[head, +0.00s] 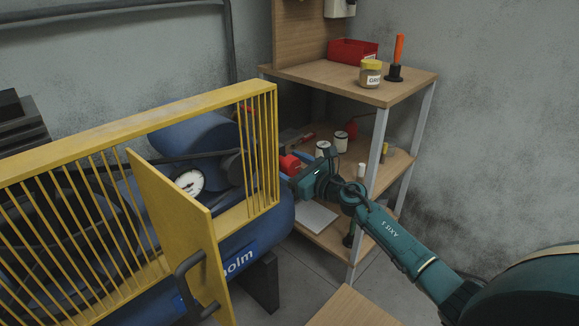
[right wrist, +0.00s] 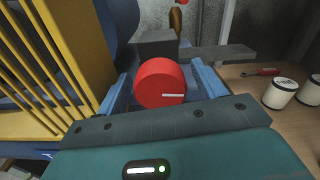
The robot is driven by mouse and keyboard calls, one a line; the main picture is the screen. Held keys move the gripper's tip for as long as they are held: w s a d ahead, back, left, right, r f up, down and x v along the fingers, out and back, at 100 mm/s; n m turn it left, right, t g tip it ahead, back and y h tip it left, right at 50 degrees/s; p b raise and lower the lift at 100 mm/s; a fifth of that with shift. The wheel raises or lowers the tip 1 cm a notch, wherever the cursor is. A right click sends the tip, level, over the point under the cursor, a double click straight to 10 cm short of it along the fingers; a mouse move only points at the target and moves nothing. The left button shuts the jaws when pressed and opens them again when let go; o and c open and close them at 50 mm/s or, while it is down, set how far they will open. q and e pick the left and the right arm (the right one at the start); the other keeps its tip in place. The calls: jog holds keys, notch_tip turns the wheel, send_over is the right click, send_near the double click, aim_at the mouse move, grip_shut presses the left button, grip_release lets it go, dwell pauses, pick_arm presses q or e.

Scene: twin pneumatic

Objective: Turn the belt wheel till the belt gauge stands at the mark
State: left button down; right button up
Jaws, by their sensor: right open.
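The belt wheel is a red round knob (right wrist: 160,83) with a white line on its face, pointing right in the right wrist view. It also shows in the head view (head: 290,163), partly hidden by my gripper. My right gripper (head: 294,175) is open at the knob; in the right wrist view its two blue fingers (right wrist: 164,78) stand on either side of the knob, and I cannot tell whether they touch it. The belt gauge (head: 189,181), a white dial with a dark needle, sits behind the yellow guard; its reading and mark are too small to read. My left gripper is out of view.
The yellow barred guard (head: 262,140) stands close left of my right gripper, with its yellow panel (head: 172,220) in front. A wooden shelf (head: 335,80) behind holds a red bin (head: 352,51), a jar (head: 370,74) and an orange-handled tool (head: 398,52).

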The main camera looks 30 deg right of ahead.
jog(key=shift+w, duration=0.1)
jog(key=c, duration=1)
jog(key=shift+o, duration=0.2)
